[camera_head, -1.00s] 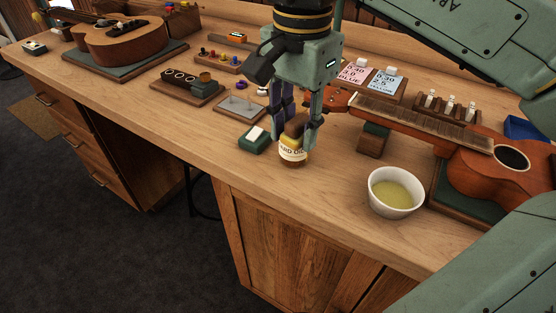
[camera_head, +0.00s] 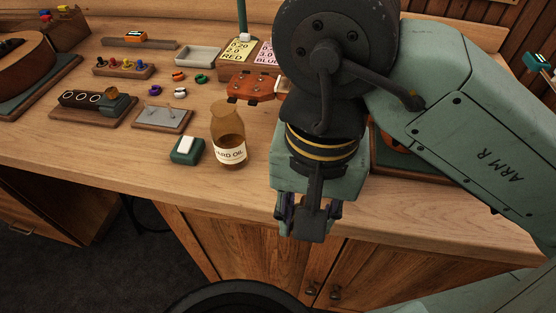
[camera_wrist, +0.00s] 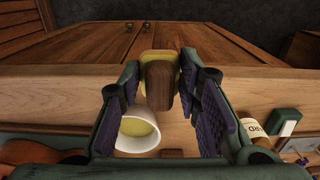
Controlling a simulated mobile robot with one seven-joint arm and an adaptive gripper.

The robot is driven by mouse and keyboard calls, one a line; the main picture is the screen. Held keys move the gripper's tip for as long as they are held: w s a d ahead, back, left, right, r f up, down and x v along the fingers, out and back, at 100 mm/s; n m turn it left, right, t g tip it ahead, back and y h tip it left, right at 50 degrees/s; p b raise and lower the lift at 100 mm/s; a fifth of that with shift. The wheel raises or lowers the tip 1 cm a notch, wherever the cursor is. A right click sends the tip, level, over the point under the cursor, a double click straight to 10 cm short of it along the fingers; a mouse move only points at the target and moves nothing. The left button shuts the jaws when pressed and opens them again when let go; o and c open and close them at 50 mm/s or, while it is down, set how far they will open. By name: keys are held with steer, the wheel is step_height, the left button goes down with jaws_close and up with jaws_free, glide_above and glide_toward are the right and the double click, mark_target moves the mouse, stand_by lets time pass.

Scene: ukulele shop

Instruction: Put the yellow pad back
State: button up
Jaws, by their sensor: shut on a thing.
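The yellow pad (camera_wrist: 148,58) with a wooden back block (camera_wrist: 159,86) is between my gripper's fingers (camera_wrist: 162,72) in the wrist view. My gripper (camera_head: 308,222) is shut on it, and in the head view it hangs around the bench's front edge. The pad is hidden there behind my gripper. A white bowl (camera_wrist: 138,132) with yellow-green contents shows beyond the fingers in the wrist view, and my arm hides it in the head view. A brown oil bottle (camera_head: 229,136) stands upright on the bench, left of my gripper and apart from it.
A small green block with a white top (camera_head: 186,149) sits beside the bottle. A grey plate on a wooden base (camera_head: 162,117) lies behind it, with several coloured rings nearby. Cabinet doors (camera_head: 250,240) are below the bench edge.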

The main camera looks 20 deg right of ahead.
steer(key=shift+s+d+f, duration=0.15)
steer(key=shift+s, duration=0.4)
steer(key=shift+d+f, duration=0.1)
steer(key=shift+f, duration=0.05)
steer(key=w, duration=0.5)
steer(key=w+d+f, duration=0.1)
steer(key=w, duration=0.4)
steer(key=w+b, duration=0.1)
steer(key=w, duration=0.4)
steer(key=shift+w+d+f, duration=0.2)
steer(key=shift+w, duration=0.05)
steer(key=shift+f+b, duration=1.15)
steer(key=shift+f, duration=0.6)
steer(key=shift+f, duration=0.2)
steer(key=o, duration=1.1)
steer(key=shift+r, duration=0.1)
